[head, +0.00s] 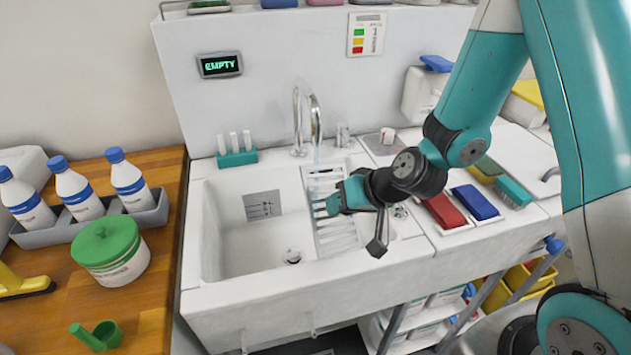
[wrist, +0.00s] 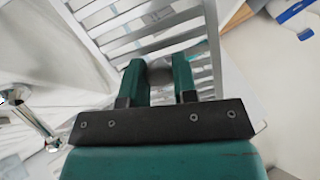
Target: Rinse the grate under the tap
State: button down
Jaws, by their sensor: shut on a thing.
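The pale slatted grate (head: 336,236) is at the right side of the white sink (head: 225,275), partly hidden by my gripper. My gripper (head: 322,206) is shut on the grate. In the wrist view my two teal fingers (wrist: 159,66) are a little apart, over the slats of the grate (wrist: 118,32); the exact spot of contact is hard to see. The chrome tap (head: 316,118) curves above the basin, behind my gripper. A faint bluish streak beneath its spout looks like water, falling close to the far part of the grate.
A teal rack with white tubes (head: 236,157) stands at the sink's back left. Red (head: 445,209) and blue (head: 475,202) blocks lie right of my gripper. Bottles (head: 75,190) and a green-lidded tub (head: 110,250) stand on the wooden counter. A display (head: 220,64) reads EMPTY.

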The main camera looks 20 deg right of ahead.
jog(key=shift+s+r, duration=0.7)
jog(key=shift+s+r+p, duration=0.2)
jog(key=shift+r+p, duration=0.1)
jog(key=shift+p, duration=0.35)
jog(key=shift+a+r+p, duration=0.1)
jog(key=shift+p, duration=0.8)
jog(key=p, duration=0.5)
jog(key=shift+s+r, duration=0.35)
jog(key=p, duration=0.2)
jog(key=shift+s+r+p, duration=0.1)
jog(key=shift+s+p, duration=0.2)
jog(key=shift+s, duration=0.05)
jog(key=shift+s+f, duration=0.1)
jog(key=shift+f, duration=0.1)
